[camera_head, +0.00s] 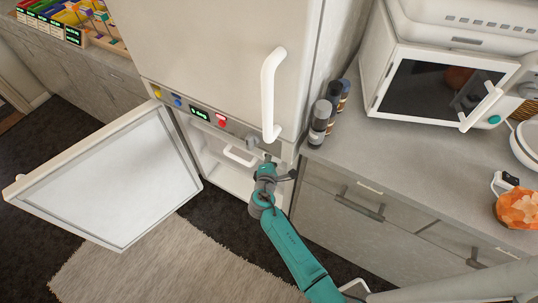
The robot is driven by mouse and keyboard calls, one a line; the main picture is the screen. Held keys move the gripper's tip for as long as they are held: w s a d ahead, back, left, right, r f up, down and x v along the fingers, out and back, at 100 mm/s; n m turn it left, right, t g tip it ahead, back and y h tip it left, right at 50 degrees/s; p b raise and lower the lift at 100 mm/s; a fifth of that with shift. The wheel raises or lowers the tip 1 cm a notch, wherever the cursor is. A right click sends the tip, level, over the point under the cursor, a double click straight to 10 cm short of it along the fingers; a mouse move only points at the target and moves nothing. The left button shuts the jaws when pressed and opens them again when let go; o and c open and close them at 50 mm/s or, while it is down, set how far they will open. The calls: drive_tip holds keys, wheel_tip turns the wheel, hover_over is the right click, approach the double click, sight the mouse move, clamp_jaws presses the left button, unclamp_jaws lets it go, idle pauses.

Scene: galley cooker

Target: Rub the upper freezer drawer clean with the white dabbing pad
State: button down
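The lower freezer door (112,180) stands wide open to the left. Inside the freezer compartment, a white drawer with a pale loop handle (238,156) shows just below the control panel. My gripper (262,150) is at the right side of the freezer opening, close to the drawer's right end. Its fingers are small and dark here, and I cannot tell whether they are open or shut or touch anything. I cannot make out the white dabbing pad. The lower part of the freezer is partly hidden by the door and my arm.
The upper fridge door (205,50) is closed, with a white handle (270,95) jutting out above my gripper. Dark bottles (320,122), a microwave (435,85) and an orange lump (519,208) stand on the right counter. A rug (180,270) lies on the floor in front.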

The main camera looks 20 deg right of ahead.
drive_tip(key=shift+w, duration=0.1)
drive_tip(key=shift+w+a, duration=0.65)
drive_tip(key=shift+w, duration=0.2)
drive_tip(key=shift+s+d, duration=0.65)
drive_tip(key=shift+s, duration=0.35)
drive_tip(key=shift+w+a, duration=0.3)
drive_tip(key=shift+w, duration=0.25)
drive_tip(key=s+a, duration=0.4)
drive_tip(key=a, duration=0.1)
drive_tip(key=shift+a, duration=0.3)
drive_tip(key=shift+s, duration=0.1)
